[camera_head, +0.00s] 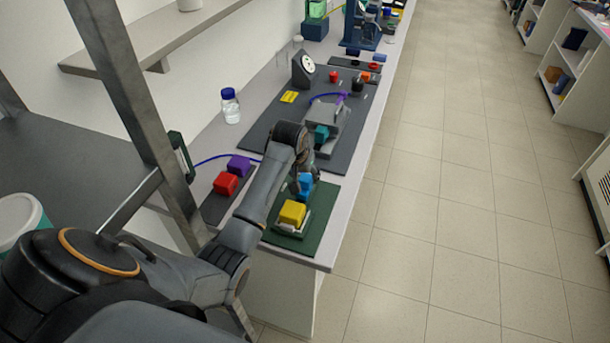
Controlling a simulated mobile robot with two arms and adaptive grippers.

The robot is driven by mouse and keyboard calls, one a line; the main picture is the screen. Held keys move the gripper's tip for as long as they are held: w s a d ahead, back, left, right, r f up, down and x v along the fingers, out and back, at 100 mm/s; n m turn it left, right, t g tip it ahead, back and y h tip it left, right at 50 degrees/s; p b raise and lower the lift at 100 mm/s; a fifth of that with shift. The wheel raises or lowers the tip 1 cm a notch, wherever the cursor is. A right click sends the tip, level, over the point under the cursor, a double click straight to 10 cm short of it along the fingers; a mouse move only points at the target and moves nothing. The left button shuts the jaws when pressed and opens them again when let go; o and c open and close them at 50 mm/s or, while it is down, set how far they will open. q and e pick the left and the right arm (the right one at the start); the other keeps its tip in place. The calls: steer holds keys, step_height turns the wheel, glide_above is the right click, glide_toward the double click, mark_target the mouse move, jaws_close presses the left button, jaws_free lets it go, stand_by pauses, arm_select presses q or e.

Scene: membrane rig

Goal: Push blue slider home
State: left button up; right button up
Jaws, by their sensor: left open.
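The blue slider (305,182) is a small blue block at the far part of the dark green plate (320,222), behind a yellow block (292,212). My left arm reaches in from the lower left. My left gripper (302,176) points down at the blue block and partly hides it. The gripper is open; I cannot tell whether its fingers touch the block. My right gripper is not in view.
A red block (226,184) and a purple block (239,165) sit on a dark plate to the left. A teal block (321,133) stands beyond the gripper on a grey board. A blue-capped bottle (230,105) stands by the wall. The floor (440,200) at right is clear.

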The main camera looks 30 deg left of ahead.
mark_target(305, 178)
arm_select(q)
steer(key=shift+x, duration=0.95)
steer(key=shift+d+f, duration=0.1)
steer(key=shift+f, duration=0.15)
steer(key=shift+w+f, duration=0.1)
steer(key=shift+f, duration=0.05)
steer(key=shift+w+f, duration=0.1)
steer(key=shift+f, duration=0.05)
steer(key=c, duration=1.1)
jaws_close()
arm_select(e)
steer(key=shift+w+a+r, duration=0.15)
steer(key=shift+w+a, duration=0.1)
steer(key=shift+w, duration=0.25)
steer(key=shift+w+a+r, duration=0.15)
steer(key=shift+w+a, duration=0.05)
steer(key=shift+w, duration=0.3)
